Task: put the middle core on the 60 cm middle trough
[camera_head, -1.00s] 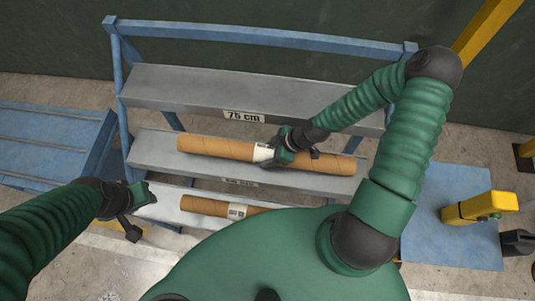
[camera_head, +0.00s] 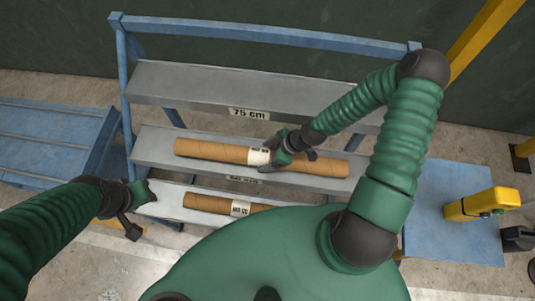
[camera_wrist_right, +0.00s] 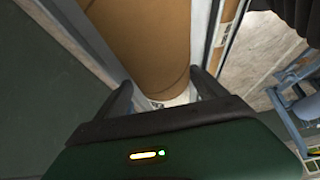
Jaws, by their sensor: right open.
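A long brown cardboard core (camera_head: 205,150) with a white label lies lengthwise on the grey middle trough (camera_head: 150,146). The middle trough's front label (camera_head: 242,180) is too small to read. My right gripper (camera_head: 285,160) is open around the core near its middle, just right of the label. In the right wrist view the core (camera_wrist_right: 150,45) passes between the two spread fingers (camera_wrist_right: 163,90). My left gripper (camera_head: 145,193) hangs near the left end of the lower trough, away from the core; its opening cannot be made out.
The upper trough (camera_head: 180,85), labelled 75 cm, is empty. A shorter brown core (camera_head: 205,202) lies on the lower trough (camera_head: 165,205), partly hidden by my body. A blue bench (camera_head: 45,140) stands left. A yellow device (camera_head: 480,204) sits on a blue table (camera_head: 445,240) at right.

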